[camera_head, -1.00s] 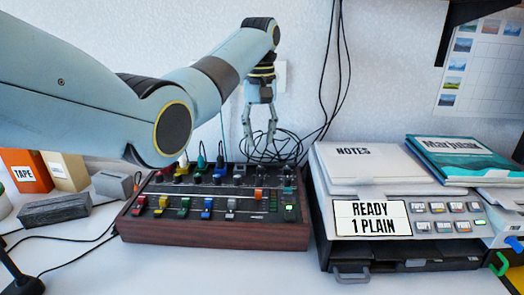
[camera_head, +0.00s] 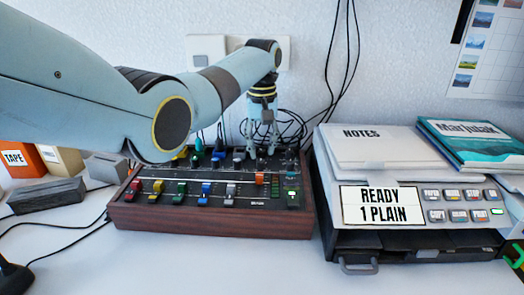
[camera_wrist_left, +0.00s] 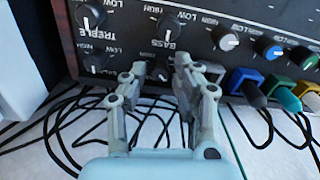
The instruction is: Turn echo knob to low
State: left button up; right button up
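The dark mixer (camera_head: 160,215) with wooden sides sits on the white table. My left gripper (camera_head: 262,150) reaches down at its back right corner. In the left wrist view, the gripper (camera_wrist_left: 160,72) is open, with its fingers apart on either side of a small black knob (camera_wrist_left: 160,72) in the row nearest the cables. Whether the fingers touch it is unclear. Another black knob (camera_wrist_left: 95,62) is beside it, outside the fingers. The treble knob (camera_wrist_left: 90,15) and the bass knob (camera_wrist_left: 168,27) lie further in. No echo label is readable. My right gripper is not in view.
Black cables (camera_wrist_left: 70,125) lie tangled behind the mixer, under the gripper. Coloured plugs (camera_wrist_left: 245,80) stand along the mixer's back edge close to the fingers. A printer-like machine (camera_head: 350,250) with a notes pad (camera_head: 365,145) on top stands right of the mixer.

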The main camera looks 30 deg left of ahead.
pick_arm(q)
jog(key=shift+f, duration=0.4)
grip_shut()
jog(key=shift+r, duration=0.1)
